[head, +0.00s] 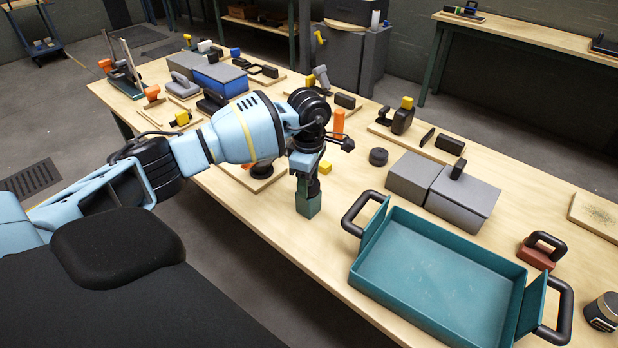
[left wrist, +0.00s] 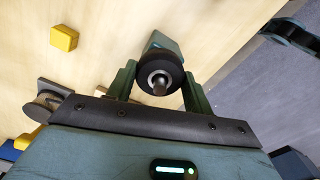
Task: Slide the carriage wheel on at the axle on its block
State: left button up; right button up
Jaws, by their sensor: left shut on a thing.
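My left gripper (head: 307,184) points down over the table, just above a teal block (head: 308,205). In the left wrist view, my left gripper's two fingers (left wrist: 156,84) are shut on the black carriage wheel (left wrist: 148,69), which has a pale ring at its hub. A dark pin, apparently the axle (left wrist: 160,86), shows in the middle of the hub. Part of the teal block (left wrist: 160,42) shows behind the wheel. How far the wheel sits along the axle, I cannot tell. My right gripper is in neither view.
A teal tray (head: 445,262) with black handles stands right of the block. A black round part (head: 378,157) and grey boxes (head: 438,185) stand behind it. A yellow cube (head: 325,168) lies close by, also in the left wrist view (left wrist: 64,38). The table's front edge is near.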

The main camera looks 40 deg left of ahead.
pick_arm(q)
jog(key=o, duration=1.1)
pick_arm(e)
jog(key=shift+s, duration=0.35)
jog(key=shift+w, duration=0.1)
pick_arm(q)
notch_tip(320, 180, up, 6)
jog(key=shift+r, duration=0.9)
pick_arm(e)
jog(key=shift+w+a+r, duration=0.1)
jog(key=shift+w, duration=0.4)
pick_arm(q)
jog(key=shift+f, duration=0.1)
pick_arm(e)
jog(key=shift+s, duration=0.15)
